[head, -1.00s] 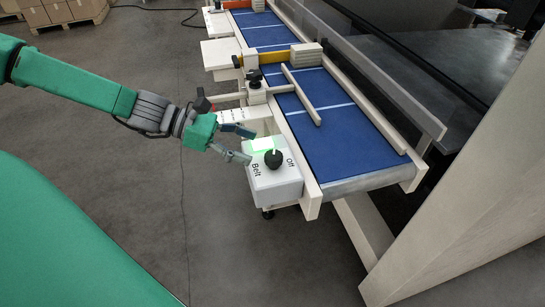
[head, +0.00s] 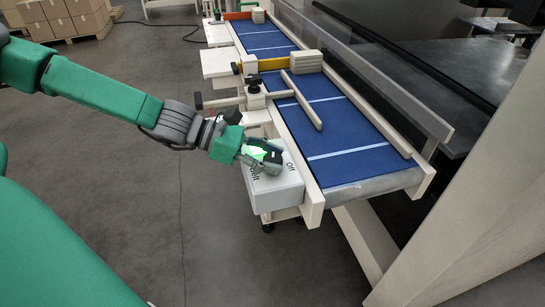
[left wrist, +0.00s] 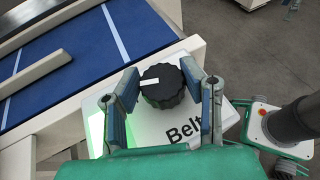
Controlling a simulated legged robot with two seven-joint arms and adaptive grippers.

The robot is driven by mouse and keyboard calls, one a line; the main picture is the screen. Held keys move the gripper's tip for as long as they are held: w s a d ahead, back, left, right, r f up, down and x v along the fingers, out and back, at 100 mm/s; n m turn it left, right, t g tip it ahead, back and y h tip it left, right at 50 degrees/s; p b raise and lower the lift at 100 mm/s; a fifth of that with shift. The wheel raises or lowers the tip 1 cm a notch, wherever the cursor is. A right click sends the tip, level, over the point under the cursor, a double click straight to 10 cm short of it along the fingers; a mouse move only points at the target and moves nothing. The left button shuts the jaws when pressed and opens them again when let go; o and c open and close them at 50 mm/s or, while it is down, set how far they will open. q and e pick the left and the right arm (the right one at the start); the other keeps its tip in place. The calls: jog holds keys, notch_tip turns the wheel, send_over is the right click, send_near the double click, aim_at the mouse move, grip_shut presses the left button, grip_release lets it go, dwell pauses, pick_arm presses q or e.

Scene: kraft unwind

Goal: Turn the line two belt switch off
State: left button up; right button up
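The belt switch is a black round knob (left wrist: 162,86) with a white pointer mark, on a white box (head: 275,190) at the near end of the conveyor. In the left wrist view the mark points left, towards a lit green panel (left wrist: 97,128). The word "Belt" shows beside the knob; "Off" shows on the box in the head view. My left gripper (head: 268,157) is over the box. In the left wrist view its open fingers (left wrist: 160,84) stand on either side of the knob; I cannot tell whether they touch it. My right gripper is not in view.
The blue conveyor belt (head: 345,135) with pale cross lines runs away behind the box. A post with black clamp knobs (head: 254,88) stands on the frame just beyond the box. Cardboard boxes (head: 60,18) stand far left.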

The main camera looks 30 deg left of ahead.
pick_arm(q)
jog(key=c, duration=0.4)
jog(key=shift+r, duration=0.1)
jog(key=shift+w+m+g+h+p, duration=0.1)
jog(key=shift+m+g+h+p, duration=0.3)
jog(key=shift+m+g+p, duration=0.5)
jog(key=m+g, duration=0.2)
jog(key=g, duration=0.1)
jog(key=shift+m+h+p, duration=0.3)
jog(key=shift+h, duration=0.1)
jog(key=m+g+b, duration=0.1)
jog(key=m+g, duration=0.3)
jog(key=g, duration=0.1)
jog(key=shift+d+m+y, duration=0.1)
jog(key=shift+m+y, duration=0.2)
jog(key=m+g+y+b, duration=0.1)
jog(key=m+g+y, duration=0.1)
jog(key=m+g, duration=0.2)
jog(key=shift+m+g, duration=0.4)
jog(key=shift+g, duration=0.2)
jog(key=shift+y, duration=0.3)
